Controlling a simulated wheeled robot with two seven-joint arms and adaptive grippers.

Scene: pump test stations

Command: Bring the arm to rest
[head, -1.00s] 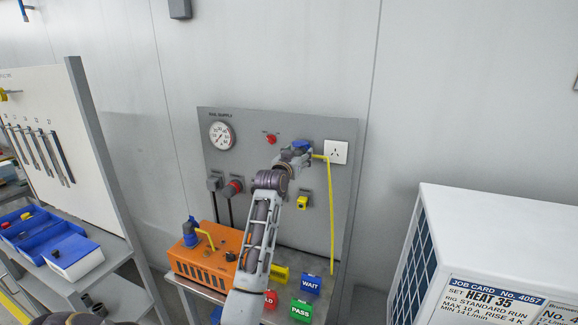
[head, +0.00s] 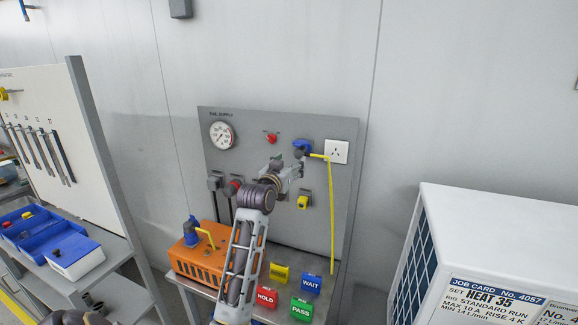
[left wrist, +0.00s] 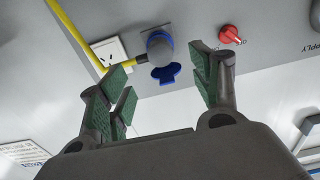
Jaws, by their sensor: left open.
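My left gripper (head: 292,167) is open and empty in front of the grey panel (head: 240,165). It is just below and left of a blue connector (head: 302,147), apart from it. In the left wrist view, the open fingers (left wrist: 163,92) stand either side of clear space below the connector. There the connector shows a grey round body (left wrist: 160,46) with a blue flap (left wrist: 166,73) beside it. A yellow cable (head: 331,220) runs from the connector and hangs down the panel. My right gripper is not in view.
The panel bears a gauge (head: 222,135), a red knob (head: 271,138) and a white outlet (head: 337,152). An orange box (head: 205,262) and coloured signs, including WAIT (head: 311,284), stand below. A tool rack (head: 60,170) is left; a white unit (head: 500,225) is right.

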